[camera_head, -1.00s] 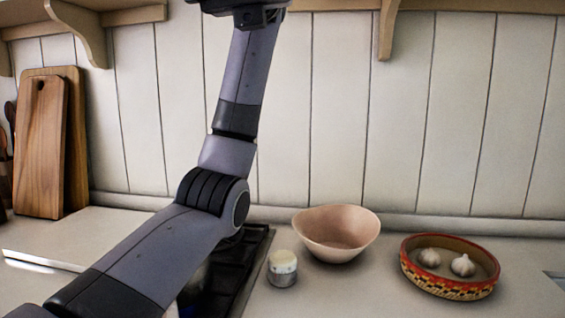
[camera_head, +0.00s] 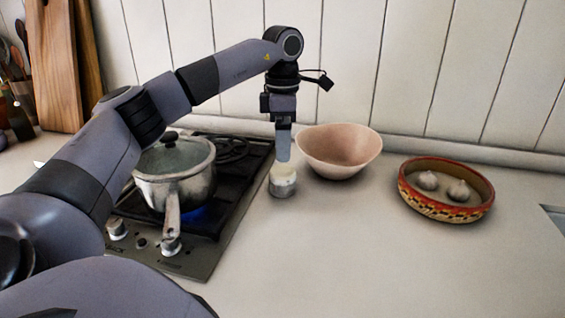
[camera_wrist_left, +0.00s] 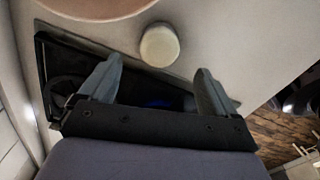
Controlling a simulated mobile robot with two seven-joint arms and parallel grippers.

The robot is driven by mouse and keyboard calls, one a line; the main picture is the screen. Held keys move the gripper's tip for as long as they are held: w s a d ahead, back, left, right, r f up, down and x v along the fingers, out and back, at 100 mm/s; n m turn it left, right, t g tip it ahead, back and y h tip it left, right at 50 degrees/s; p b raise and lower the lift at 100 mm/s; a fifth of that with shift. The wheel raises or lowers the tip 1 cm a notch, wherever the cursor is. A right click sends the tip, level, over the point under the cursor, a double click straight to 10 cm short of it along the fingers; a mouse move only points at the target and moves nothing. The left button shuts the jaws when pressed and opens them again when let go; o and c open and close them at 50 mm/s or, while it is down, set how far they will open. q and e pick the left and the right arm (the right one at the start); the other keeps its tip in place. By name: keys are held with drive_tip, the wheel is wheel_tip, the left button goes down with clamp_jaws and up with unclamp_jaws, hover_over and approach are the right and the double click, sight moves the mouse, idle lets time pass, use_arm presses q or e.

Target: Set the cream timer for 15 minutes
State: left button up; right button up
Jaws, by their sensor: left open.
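The cream timer (camera_head: 283,189) is a small round piece with a cream top and a metallic lower part. It stands on the counter beside the stove's right edge; its top also shows in the left wrist view (camera_wrist_left: 160,45). My left gripper (camera_head: 284,157) points down just above the timer in the head view, its lower end overlapping the top's far edge. In the wrist view my left gripper (camera_wrist_left: 160,66) has its fingers spread wide and empty, with the timer just beyond the fingertips. Contact cannot be told. The timer's markings are too small to read. My right gripper is not in view.
A lidded pot (camera_head: 176,180) sits on the gas stove (camera_head: 232,218) over a blue flame, its handle towards the front. A pink bowl (camera_head: 340,150) stands close behind the timer to the right. A patterned dish (camera_head: 447,208) holds garlic. The front right counter is clear.

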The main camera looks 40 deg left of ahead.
sight(283, 168)
use_arm(q)
drive_tip(key=shift+a+f, duration=0.1)
drive_tip(key=shift+f, duration=3.5)
drive_tip(key=c, duration=1.1)
drive_tip(key=shift+r+m+p, duration=0.2)
drive_tip(key=shift+m+p, duration=0.8)
drive_tip(key=shift+p, duration=0.1)
drive_tip(key=shift+m+p, duration=0.55)
drive_tip(key=shift+m, duration=0.35)
drive_tip(key=shift+f+m, duration=0.15)
drive_tip(key=shift+m, duration=0.65)
